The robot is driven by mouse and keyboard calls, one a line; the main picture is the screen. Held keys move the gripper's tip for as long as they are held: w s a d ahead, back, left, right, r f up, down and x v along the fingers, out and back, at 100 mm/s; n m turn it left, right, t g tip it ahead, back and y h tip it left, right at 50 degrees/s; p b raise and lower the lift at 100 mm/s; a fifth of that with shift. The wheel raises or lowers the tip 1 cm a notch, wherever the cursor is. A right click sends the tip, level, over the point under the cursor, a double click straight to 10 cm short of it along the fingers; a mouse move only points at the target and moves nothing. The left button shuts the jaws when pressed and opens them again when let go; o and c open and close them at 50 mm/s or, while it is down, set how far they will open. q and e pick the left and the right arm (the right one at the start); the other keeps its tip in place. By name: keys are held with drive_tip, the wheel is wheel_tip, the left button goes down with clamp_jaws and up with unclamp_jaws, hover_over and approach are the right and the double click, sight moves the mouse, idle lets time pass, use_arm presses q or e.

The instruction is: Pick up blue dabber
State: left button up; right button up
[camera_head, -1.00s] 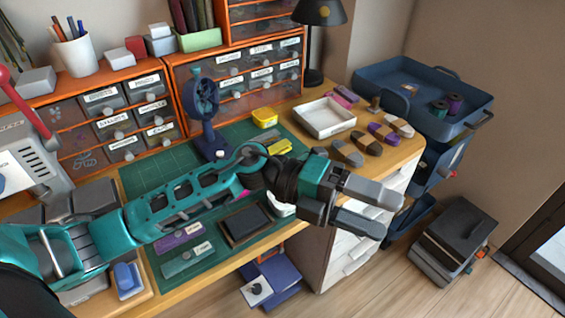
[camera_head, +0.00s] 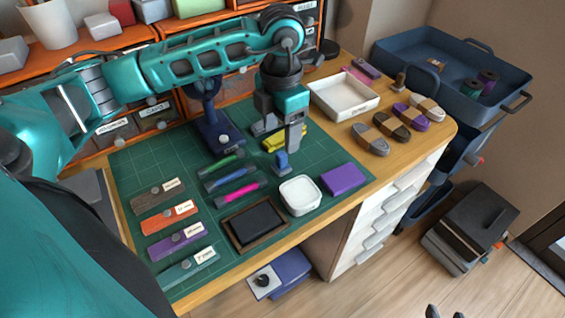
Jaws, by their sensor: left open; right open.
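A small upright blue piece, which looks like the blue dabber (camera_head: 281,164), stands on the green cutting mat (camera_head: 325,163). My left gripper (camera_head: 278,140) points down just behind and above it, open, with a fingertip close to the blue top. I cannot tell whether they touch. Nothing shows held between the fingers. My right gripper (camera_head: 445,312) shows only as dark fingertips, open and empty, at the bottom edge, far from the blue piece.
A white round-cornered container (camera_head: 300,196), a purple block (camera_head: 343,179) and a dark framed pad (camera_head: 256,224) lie near the blue piece. Green, blue and pink pens (camera_head: 240,193) lie left. Yellow pieces (camera_head: 288,138) are behind. A white tray (camera_head: 343,97) stands right.

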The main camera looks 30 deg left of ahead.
sight(279, 154)
use_arm(q)
wheel_tip(279, 154, down, 3)
drive_tip(key=shift+f, duration=0.2)
drive_tip(key=shift+s+f+b, duration=0.2)
drive_tip(key=shift+f+b, duration=0.05)
drive_tip(key=shift+f, duration=1.1)
drive_tip(key=shift+s+f+b, duration=0.2)
drive_tip(key=shift+f+b, duration=0.05)
drive_tip(key=shift+f, duration=1.05)
drive_tip(key=shift+c, duration=0.5)
drive_tip(key=c, duration=1)
